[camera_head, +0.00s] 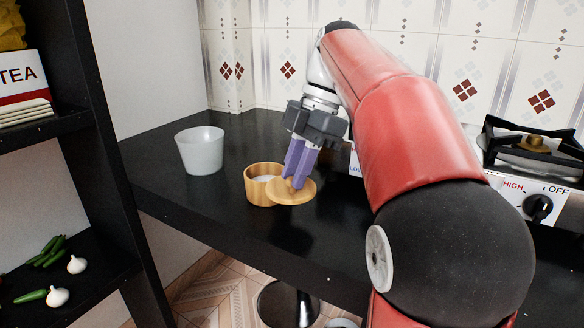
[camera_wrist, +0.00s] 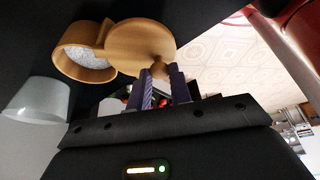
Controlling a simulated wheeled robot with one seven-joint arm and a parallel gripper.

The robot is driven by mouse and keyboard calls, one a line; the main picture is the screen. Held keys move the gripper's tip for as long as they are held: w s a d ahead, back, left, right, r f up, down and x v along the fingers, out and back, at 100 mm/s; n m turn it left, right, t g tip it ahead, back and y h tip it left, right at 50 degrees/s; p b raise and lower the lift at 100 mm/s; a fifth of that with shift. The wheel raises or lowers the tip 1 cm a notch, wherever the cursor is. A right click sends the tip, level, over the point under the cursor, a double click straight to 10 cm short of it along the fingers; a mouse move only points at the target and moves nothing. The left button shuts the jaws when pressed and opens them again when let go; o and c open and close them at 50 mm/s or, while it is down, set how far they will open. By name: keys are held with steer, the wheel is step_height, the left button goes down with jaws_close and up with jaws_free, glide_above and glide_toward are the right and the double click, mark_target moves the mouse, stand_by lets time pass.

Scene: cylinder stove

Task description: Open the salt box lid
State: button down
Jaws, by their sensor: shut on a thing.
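The round wooden salt box (camera_head: 259,186) stands on the black counter, with white salt showing inside. Its wooden lid (camera_head: 303,193) is swung to the right side of the box, leaving much of the opening uncovered. My gripper (camera_head: 294,181) reaches down from above with purple fingers shut on the lid's knob. In the wrist view, the box (camera_wrist: 72,64) shows its salt, and the lid (camera_wrist: 140,42) sits beside it, overlapping its rim. The gripper fingers (camera_wrist: 161,80) are at the knob (camera_wrist: 158,66) there.
A white cup (camera_head: 200,152) stands left of the box on the black counter (camera_head: 225,220). A stove (camera_head: 538,190) is at the right. A dark shelf (camera_head: 95,150) with a tea box and vegetables stands at the left. The counter's front edge is close to the lid.

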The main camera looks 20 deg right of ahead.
steer(key=shift+d+n, duration=0.25)
steer(key=shift+n, duration=0.15)
steer(key=c, duration=1.3)
jaws_free()
